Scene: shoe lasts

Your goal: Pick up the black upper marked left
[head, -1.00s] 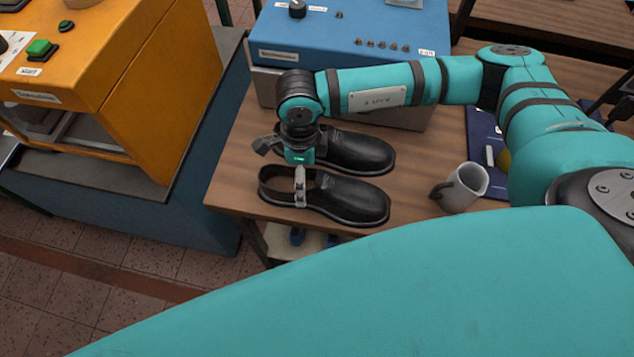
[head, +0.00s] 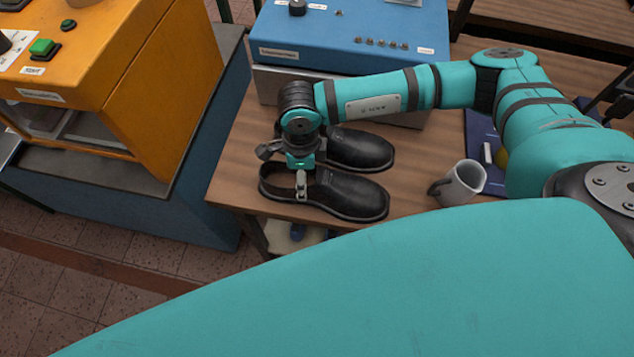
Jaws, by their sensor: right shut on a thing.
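Two black uppers, shaped like low shoes, lie side by side on the wooden table with their toes to the right. The near black upper (head: 347,195) is in full view except where my gripper covers part of its opening. The far black upper (head: 359,149) is partly hidden behind my right wrist. My right gripper (head: 300,186) points down at the near upper's opening and is shut on its near side wall. The near upper still rests on the table. I cannot read a left or right mark on either upper. My left gripper is out of view.
A dark blue mat (head: 480,130) lies partly under my right arm. The table (head: 235,180) is bare at its left end.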

